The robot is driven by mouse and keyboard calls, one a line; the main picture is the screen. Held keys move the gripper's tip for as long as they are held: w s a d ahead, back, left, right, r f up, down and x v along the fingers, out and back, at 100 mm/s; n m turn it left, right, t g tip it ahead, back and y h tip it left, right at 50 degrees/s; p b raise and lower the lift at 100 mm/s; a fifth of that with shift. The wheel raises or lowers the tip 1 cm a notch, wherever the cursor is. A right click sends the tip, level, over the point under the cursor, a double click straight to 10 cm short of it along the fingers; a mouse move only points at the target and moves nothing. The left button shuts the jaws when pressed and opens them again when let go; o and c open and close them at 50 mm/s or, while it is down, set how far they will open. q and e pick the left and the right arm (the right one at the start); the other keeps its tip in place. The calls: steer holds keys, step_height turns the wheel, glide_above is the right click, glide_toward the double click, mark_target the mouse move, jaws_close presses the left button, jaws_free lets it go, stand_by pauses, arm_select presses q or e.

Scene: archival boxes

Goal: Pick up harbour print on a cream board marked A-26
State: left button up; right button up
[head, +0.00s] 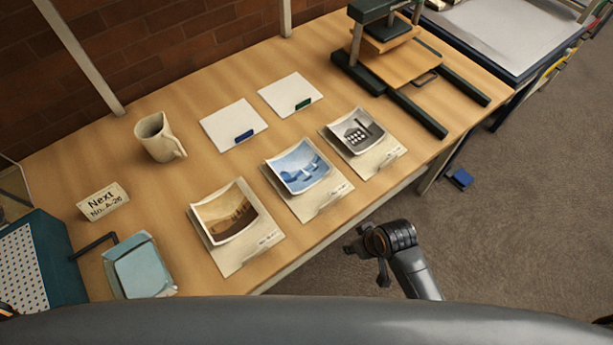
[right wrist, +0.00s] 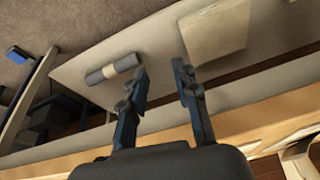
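The harbour print (head: 300,165), a blue picture with pale sailboats, lies on a cream board (head: 325,204) in the middle of a row of three prints. Its board has a small label at the lower right, too small to read. A card (head: 104,201) at the left reads "Next No. A-26". My right gripper (head: 367,246) is off the table's front edge, below and right of the harbour print and apart from it. In the right wrist view the right gripper (right wrist: 163,82) has its fingers apart with nothing between them.
A brown print (head: 225,212) and a grey building print (head: 356,131) flank it. Behind are two white cards with blue (head: 233,121) and green (head: 290,92) tabs. A mug (head: 156,138), a press (head: 405,55) and a light-blue box (head: 140,267) stand around. Bare wood lies between them.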

steer(key=w+a+r+n+g+y, duration=0.1)
steer(key=w+a+r+n, duration=0.2)
steer(key=a+r+n, duration=0.35)
steer(key=w+a+r+n+y, duration=0.1)
steer(key=w+a+r+n, duration=0.25)
steer(key=r, duration=0.65)
steer(key=w+d+r+n+g+h, duration=0.2)
steer(key=d+r+n+h, duration=0.15)
steer(key=r+n, duration=0.45)
steer(key=n+p, duration=0.1)
steer(key=n, duration=0.1)
glide_above(330, 201)
steer(key=shift+h, duration=0.35)
step_height(330, 201, down, 10)
steer(key=shift+w+d+r, duration=0.1)
steer(key=shift+r, duration=0.15)
steer(key=shift+f+p, duration=0.4)
steer(key=shift+f, duration=0.15)
step_height(330, 201, down, 4)
steer(key=shift+f+p, duration=0.25)
steer(key=shift+p, duration=0.25)
steer(key=shift+c, duration=0.4)
